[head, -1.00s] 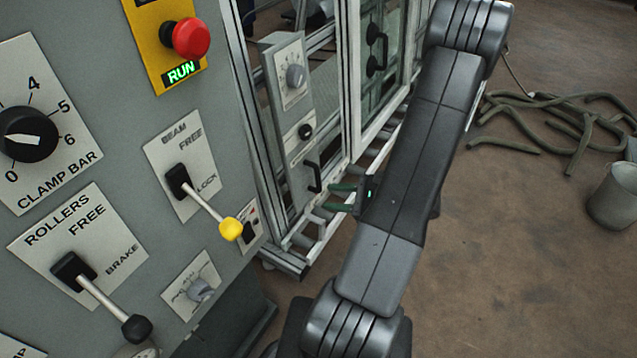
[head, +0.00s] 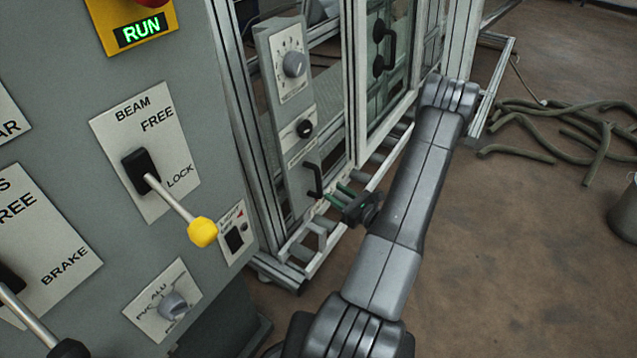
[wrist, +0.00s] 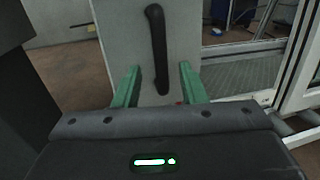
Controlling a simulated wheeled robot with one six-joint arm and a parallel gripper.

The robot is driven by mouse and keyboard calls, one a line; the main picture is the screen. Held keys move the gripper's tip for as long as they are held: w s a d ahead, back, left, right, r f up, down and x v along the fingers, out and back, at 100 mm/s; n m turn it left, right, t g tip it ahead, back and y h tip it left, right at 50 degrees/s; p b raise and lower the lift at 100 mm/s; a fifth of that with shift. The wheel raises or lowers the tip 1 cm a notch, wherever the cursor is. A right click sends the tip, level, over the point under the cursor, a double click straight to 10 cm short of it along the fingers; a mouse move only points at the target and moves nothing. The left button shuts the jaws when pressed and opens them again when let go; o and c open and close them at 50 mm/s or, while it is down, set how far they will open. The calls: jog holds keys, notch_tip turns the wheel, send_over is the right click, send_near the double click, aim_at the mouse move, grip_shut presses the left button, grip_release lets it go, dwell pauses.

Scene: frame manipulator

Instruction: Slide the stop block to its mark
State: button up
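A black bar handle (head: 315,180) stands on a light grey plate low on the metal frame in the head view. It also shows upright in the wrist view (wrist: 157,48), ahead of my gripper, on the grey plate (wrist: 190,30). I cannot tell whether this plate is the stop block, and no mark can be made out. My gripper (head: 337,192) points at the handle from the right. Its two green fingers are spread apart in the wrist view (wrist: 159,84), one to each side of the handle's lower end. Nothing shows gripped between them, and contact cannot be told.
A grey cabinet with the BEAM lever (head: 200,232) stands at the left. A panel with a dial (head: 294,64) and a black knob (head: 305,128) is above the handle. A glazed frame door (head: 385,75) is behind my arm. Hoses (head: 560,125) lie on the floor at right.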

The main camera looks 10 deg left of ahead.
aim_at(319, 182)
jog(key=x, duration=0.8)
jog(key=shift+b, duration=0.3)
jog(key=shift+c, duration=0.2)
grip_shut()
